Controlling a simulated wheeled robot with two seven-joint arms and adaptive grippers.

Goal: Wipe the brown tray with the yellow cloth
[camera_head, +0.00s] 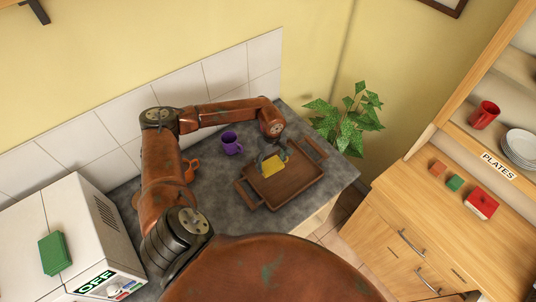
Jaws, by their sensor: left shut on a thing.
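The brown tray (290,188) lies on the grey counter, with a raised handle at each of its left and right ends. My left gripper (272,164) is over the upper left part of the tray. It is shut on the yellow cloth (274,169), which is down at the tray's inner surface; I cannot tell how firmly it touches. The fingers hide part of the cloth. My right gripper is not in view.
A purple mug (231,144) and an orange mug (190,170) stand on the counter left of the tray. A leafy plant (350,120) is behind the counter's right end. A white box (75,235) with a green sponge-like block (54,254) is at left. A wooden cupboard (425,235) stands at right.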

